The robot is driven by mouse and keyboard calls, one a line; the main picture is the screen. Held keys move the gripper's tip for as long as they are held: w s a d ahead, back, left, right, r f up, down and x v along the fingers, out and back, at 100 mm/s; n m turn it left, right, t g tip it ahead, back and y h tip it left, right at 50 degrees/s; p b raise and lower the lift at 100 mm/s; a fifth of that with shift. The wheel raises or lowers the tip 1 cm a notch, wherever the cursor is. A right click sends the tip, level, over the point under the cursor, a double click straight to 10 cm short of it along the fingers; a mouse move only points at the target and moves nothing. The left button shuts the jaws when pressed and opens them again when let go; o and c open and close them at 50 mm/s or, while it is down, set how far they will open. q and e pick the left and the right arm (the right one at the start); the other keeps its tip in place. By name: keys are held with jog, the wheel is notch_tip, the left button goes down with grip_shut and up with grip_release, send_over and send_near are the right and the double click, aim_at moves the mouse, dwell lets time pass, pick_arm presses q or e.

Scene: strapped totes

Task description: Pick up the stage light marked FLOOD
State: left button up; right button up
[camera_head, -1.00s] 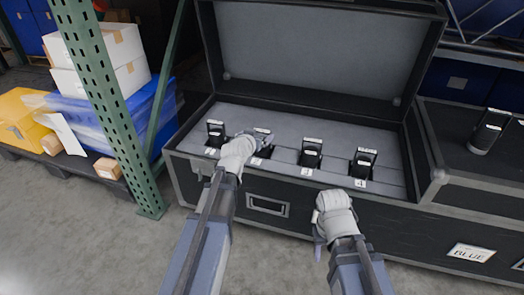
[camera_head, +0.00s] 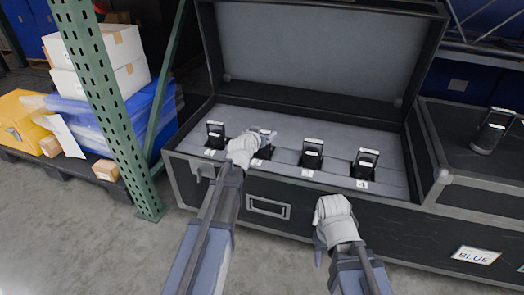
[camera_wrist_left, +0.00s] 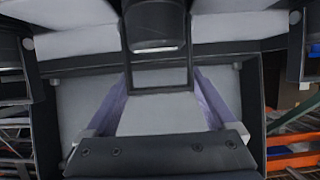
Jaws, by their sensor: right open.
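Several black stage lights with white labels stand in a row in slots of the open case: one at the left (camera_head: 216,134), one second from left (camera_head: 264,150), one third (camera_head: 311,154) and one fourth (camera_head: 364,163). The label words are too small to read, so I cannot tell which is FLOOD. My left gripper (camera_head: 262,142) is at the second light and partly hides it. In the left wrist view my left gripper's fingers (camera_wrist_left: 160,105) are spread apart, with a dark light and its bracket (camera_wrist_left: 157,25) ahead between them. My right gripper (camera_head: 320,252) is open and empty before the case front.
The case (camera_head: 268,208) has its lid (camera_head: 320,50) raised behind the lights. A green rack post (camera_head: 115,110) and boxes (camera_head: 110,45) are at left.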

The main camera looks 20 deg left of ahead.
pick_arm(q)
grip_shut()
dwell(0.3)
dwell(0.3)
